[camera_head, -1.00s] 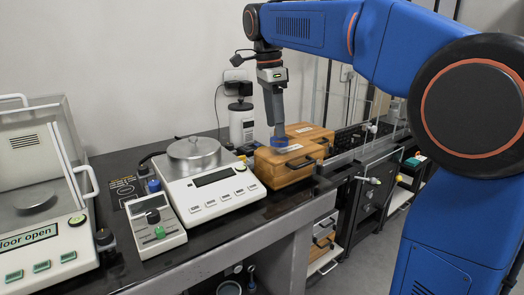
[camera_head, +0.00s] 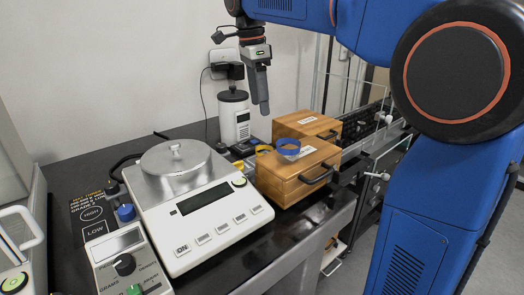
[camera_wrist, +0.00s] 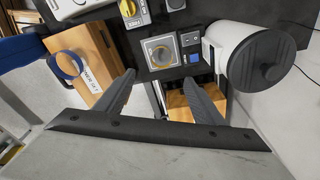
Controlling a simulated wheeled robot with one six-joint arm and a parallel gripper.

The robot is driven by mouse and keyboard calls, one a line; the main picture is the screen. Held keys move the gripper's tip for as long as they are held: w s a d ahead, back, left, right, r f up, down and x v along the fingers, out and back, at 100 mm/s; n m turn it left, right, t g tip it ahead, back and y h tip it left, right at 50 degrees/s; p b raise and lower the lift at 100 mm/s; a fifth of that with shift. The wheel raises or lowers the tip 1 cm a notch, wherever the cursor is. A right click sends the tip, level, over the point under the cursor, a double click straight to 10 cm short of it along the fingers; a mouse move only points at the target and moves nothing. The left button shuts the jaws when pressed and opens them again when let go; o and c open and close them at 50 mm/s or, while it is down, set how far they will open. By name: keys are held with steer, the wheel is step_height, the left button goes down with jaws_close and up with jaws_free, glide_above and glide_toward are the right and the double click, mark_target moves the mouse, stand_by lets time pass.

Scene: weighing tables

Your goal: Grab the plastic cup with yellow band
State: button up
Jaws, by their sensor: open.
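A yellow band (camera_head: 264,150) shows at the left edge of the front wooden box, beside a blue-banded clear cup (camera_head: 288,149); its cup body is hard to make out. In the wrist view a yellow ring (camera_wrist: 162,50) shows on a grey square between and beyond my fingers; I cannot tell whether it is the same cup. The blue band (camera_wrist: 67,64) shows at the left there, over a wooden box. My gripper (camera_head: 264,110) points down above and behind the bands, apart from them. In the wrist view my gripper (camera_wrist: 159,78) is open, with nothing between its fingers.
The front wooden box (camera_head: 276,182) has a dark handle; another wooden box (camera_head: 311,124) stands behind it. A white balance (camera_head: 215,215) with a metal pan stands left. A white cylindrical device (camera_head: 234,120) stands at the wall. The dark table (camera_head: 70,170) has little free room.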

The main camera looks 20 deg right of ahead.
glide_above(264, 152)
steer(key=w, duration=0.2)
steer(key=f, duration=1)
steer(key=shift+d+f, duration=0.2)
steer(key=shift+f, duration=0.1)
steer(key=shift+w+d+f, duration=0.15)
steer(key=shift+f, duration=1.3)
steer(key=shift+w+d+f, duration=0.1)
steer(key=shift+w+f, duration=0.05)
steer(key=shift+f, duration=1.25)
steer(key=c, duration=1.2)
steer(key=shift+r, duration=0.1)
